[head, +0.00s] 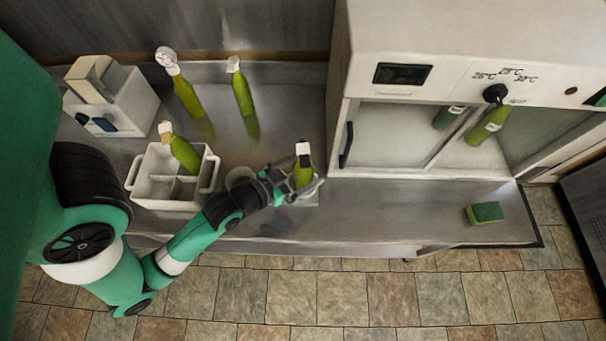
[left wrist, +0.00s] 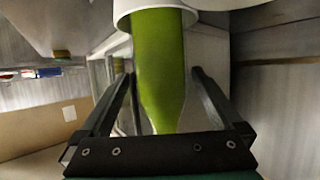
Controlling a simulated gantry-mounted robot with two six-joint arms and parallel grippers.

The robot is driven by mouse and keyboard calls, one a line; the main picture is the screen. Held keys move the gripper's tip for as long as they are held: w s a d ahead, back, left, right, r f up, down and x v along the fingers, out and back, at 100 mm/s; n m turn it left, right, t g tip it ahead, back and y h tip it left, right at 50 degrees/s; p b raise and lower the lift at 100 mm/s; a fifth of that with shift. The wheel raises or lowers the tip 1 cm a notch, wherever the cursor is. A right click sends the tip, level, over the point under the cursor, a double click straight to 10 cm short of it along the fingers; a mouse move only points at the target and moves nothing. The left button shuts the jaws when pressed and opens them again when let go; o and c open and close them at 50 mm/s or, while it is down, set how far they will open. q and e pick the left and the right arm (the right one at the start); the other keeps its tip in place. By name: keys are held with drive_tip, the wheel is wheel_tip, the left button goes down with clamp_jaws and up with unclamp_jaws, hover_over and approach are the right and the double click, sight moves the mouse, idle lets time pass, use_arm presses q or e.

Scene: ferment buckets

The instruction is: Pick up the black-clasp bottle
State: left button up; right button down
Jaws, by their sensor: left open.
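The black-clasp bottle (head: 303,174) is green with a black top and a white patch below it. It stands upright near the front of the steel counter, left of the white cabinet. My left gripper (head: 306,186) is at this bottle, open, with a finger on each side. In the left wrist view the green bottle (left wrist: 160,65) lies between the two open fingers, with visible gaps beside it; its black top is not visible there. My right gripper is not in view.
A white divided caddy (head: 152,203) holds one green bottle (head: 184,154). Two more bottles stand behind: one with a round white top (head: 187,97), one pale-topped (head: 242,93). The white cabinet (head: 445,30) holds two bottles. A sponge (head: 486,213) lies on the clear counter at right.

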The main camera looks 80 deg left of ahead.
use_arm(q)
drive_tip(key=x, duration=0.3)
drive_tip(key=shift+w+a+f, duration=0.1)
drive_tip(key=shift+a, duration=0.05)
clamp_jaws()
idle(0.3)
